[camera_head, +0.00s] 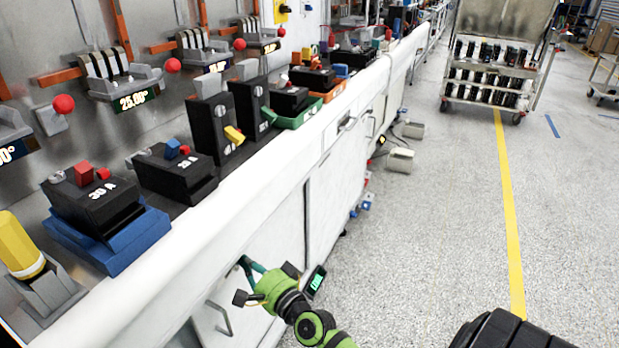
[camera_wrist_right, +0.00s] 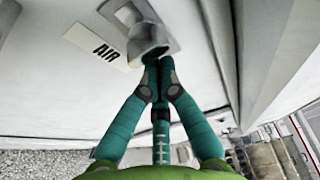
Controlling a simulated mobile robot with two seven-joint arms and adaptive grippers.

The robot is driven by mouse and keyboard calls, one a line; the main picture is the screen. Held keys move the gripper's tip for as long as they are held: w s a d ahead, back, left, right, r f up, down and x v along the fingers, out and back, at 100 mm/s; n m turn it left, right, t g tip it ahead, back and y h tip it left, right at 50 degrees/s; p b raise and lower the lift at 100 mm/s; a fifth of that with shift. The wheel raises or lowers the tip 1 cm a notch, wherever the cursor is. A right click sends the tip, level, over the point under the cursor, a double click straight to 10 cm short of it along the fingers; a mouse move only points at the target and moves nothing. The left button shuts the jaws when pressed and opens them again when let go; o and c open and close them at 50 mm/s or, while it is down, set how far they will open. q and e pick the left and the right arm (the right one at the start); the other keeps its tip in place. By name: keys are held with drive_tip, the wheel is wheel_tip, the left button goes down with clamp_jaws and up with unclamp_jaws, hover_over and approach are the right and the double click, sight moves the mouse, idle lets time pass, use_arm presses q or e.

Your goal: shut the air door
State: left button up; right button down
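The air door (camera_wrist_right: 60,95) is a white panel with an "AIR" label (camera_wrist_right: 109,50) in the right wrist view. A rounded grey-white latch or knob (camera_wrist_right: 146,38) sits in a recess beside the label. My right gripper (camera_wrist_right: 154,66) has its teal fingers together, with the tips at the latch; nothing shows between them. Whether the tips touch it is unclear. In the head view the right gripper (camera_head: 246,266) is low at the white cabinet front (camera_head: 270,235). A gap shows along the panel's right edge in the wrist view; how far the door stands open is unclear. My left gripper is out of view.
A bar handle (camera_head: 220,318) stands out on the cabinet front near my right gripper. Breaker units, such as the 30 A one (camera_head: 95,205), line the bench above. Grey boxes (camera_head: 400,160) lie on the floor farther along.

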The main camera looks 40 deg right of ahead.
drive_tip(key=s+a, duration=0.1)
drive_tip(key=a, duration=0.1)
drive_tip(key=s+a+p, duration=0.1)
drive_tip(key=a, duration=0.2)
drive_tip(key=s+a+p, duration=0.1)
drive_tip(key=a, duration=0.2)
drive_tip(key=shift+s+a+r, duration=0.15)
drive_tip(key=shift+s+a, duration=0.1)
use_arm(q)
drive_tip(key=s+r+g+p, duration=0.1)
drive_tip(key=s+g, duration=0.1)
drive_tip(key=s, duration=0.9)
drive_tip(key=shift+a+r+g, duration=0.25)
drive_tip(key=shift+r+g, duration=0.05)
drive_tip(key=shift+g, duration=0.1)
use_arm(e)
drive_tip(key=s+a, duration=0.3)
drive_tip(key=a, duration=0.5)
drive_tip(key=shift+s+f, duration=0.2)
drive_tip(key=shift+f, duration=0.05)
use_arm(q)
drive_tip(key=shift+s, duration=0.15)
use_arm(e)
drive_tip(key=shift+a, duration=0.15)
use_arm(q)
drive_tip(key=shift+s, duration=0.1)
use_arm(e)
drive_tip(key=shift+s+f, duration=0.1)
drive_tip(key=shift+s, duration=0.05)
